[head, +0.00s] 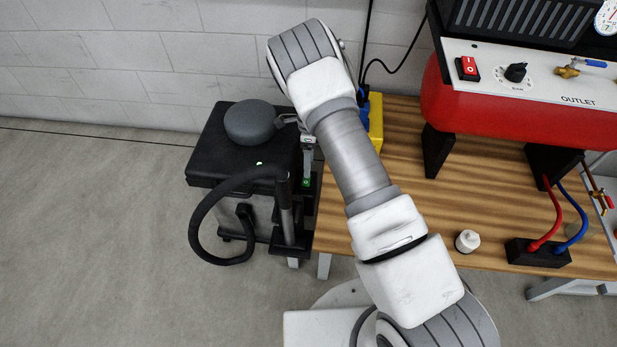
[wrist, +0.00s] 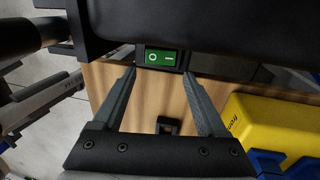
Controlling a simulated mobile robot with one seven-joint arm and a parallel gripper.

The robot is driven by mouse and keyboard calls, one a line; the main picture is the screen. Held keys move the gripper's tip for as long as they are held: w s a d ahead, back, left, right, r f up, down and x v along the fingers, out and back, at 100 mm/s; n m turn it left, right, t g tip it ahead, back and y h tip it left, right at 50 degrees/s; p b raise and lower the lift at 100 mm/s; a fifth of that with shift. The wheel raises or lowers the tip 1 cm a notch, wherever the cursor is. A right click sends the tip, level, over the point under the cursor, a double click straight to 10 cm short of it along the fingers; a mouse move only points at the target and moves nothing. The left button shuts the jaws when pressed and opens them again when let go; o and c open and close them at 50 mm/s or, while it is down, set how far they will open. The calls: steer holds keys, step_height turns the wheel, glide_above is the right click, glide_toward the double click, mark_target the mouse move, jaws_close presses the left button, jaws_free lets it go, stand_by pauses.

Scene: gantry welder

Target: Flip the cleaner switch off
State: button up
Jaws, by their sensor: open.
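The cleaner (head: 240,150) is a black and grey unit with a round dark top and a curved black hose, standing left of the wooden table in the head view. Its green rocker switch (wrist: 160,57), marked with a circle and a dash, sits below a black overhang in the wrist view. The switch also shows as a small green patch (head: 306,182) in the head view. My gripper (wrist: 159,76) is open and empty, its two fingertips apart on either side of the switch's lower edge. Contact cannot be told.
The wooden table (head: 400,190) stands beside the cleaner. It bears a red machine (head: 500,115) with a separate red switch (head: 467,68), and a small white jar (head: 467,241). A yellow box (wrist: 270,125) lies close to the right finger. Open floor lies at left.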

mark_target(306, 180)
steer(key=f, duration=0.1)
steer(key=f+b, duration=0.1)
steer(key=f, duration=0.1)
steer(key=s+f, duration=0.1)
steer(key=f, duration=0.1)
steer(key=shift+a+f, duration=0.1)
steer(key=shift+f, duration=0.15)
